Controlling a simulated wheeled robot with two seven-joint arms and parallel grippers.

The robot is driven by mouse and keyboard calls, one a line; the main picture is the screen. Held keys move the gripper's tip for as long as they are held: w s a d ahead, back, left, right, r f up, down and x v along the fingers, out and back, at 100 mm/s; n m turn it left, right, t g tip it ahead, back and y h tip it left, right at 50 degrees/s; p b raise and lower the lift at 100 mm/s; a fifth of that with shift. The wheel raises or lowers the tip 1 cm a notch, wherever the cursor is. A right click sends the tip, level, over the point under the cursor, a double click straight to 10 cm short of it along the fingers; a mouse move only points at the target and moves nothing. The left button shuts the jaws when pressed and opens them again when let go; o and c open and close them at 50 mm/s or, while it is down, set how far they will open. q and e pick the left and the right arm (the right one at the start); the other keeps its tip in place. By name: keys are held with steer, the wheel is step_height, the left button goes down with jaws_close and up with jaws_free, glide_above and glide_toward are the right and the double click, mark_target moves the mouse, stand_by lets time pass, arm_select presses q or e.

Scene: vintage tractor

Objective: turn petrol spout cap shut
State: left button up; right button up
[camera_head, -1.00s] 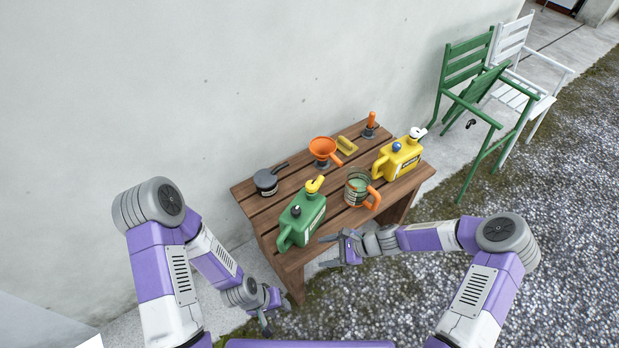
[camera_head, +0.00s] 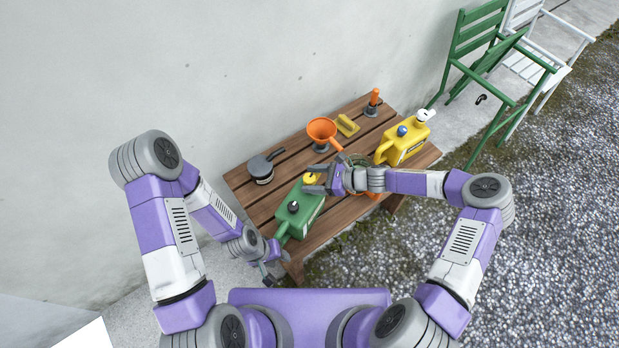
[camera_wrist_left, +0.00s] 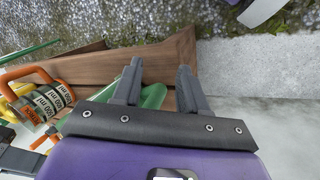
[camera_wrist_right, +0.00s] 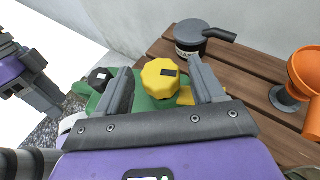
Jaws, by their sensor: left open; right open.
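The green petrol can (camera_head: 299,208) stands at the near left of the wooden table. Its yellow spout cap (camera_head: 311,179) is on top, and a black knob (camera_head: 294,207) sits on the can nearer to me. My right gripper (camera_head: 315,180) is open at the yellow cap. In the right wrist view the yellow cap (camera_wrist_right: 161,78) shows between the two open fingers; I cannot tell whether they touch it. My left gripper (camera_head: 268,272) is low by the table's near left corner.
The wooden table (camera_head: 242,182) also holds a grey pot (camera_head: 261,170), an orange funnel (camera_head: 322,130), a yellow brush (camera_head: 347,125), an orange-handled tool (camera_head: 373,102) and a yellow can (camera_head: 405,140). Chairs stand at upper right.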

steer(key=shift+w+a+f, duration=0.15)
steer(key=shift+a+f, duration=0.1)
steer(key=shift+a, duration=0.35)
steer(key=c, duration=1)
